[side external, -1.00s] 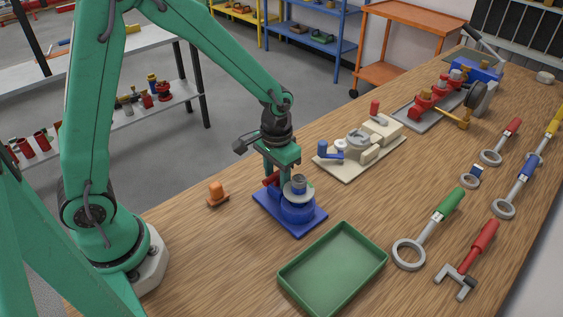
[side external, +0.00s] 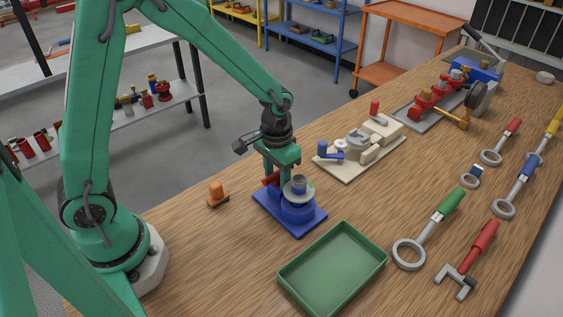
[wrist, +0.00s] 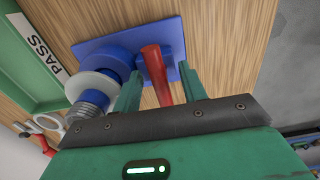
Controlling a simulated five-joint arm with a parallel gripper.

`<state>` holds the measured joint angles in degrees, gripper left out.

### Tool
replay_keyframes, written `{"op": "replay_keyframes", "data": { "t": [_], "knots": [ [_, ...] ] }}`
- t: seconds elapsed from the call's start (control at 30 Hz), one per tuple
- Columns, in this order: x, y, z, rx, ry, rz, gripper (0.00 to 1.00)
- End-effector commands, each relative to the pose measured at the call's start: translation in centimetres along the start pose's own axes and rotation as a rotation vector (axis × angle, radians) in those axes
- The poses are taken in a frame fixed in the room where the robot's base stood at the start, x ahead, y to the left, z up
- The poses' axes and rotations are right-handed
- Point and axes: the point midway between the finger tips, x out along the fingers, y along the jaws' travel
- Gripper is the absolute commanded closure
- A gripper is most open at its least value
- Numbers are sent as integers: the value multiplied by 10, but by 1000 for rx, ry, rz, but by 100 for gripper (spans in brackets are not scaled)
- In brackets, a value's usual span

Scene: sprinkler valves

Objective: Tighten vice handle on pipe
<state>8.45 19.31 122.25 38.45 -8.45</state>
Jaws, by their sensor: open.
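The blue vice (side external: 290,212) stands on its blue base plate on the bench, below my gripper (side external: 277,172). Its red handle (side external: 271,179) shows beside my fingers and more clearly in the wrist view (wrist: 155,68). There my gripper (wrist: 160,72) is open, with one green finger on each side of the red handle. I cannot tell whether either finger touches it. A grey threaded pipe end (wrist: 90,102) with a pale ring stands at the vice, left of the handle in the wrist view. My fingers partly hide the vice in the side view.
A green tray (side external: 333,268) lies in front of the vice, and a small orange piece (side external: 217,192) sits to its left. A beige fixture (side external: 360,145) stands behind right. Several ring-ended tools, including a green-handled one (side external: 431,232), lie on the right.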

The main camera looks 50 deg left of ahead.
Motion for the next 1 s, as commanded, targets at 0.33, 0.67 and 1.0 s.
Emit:
{"op": "replay_keyframes", "data": {
  "t": [0.33, 0.67, 1.0],
  "knots": [
    [-16, 0, 0, 0, 2, 0, 58],
    [-39, 0, -1, 0, 3, 0, 58],
    [-59, 0, 0, 0, 1, 0, 58]
  ]
}}
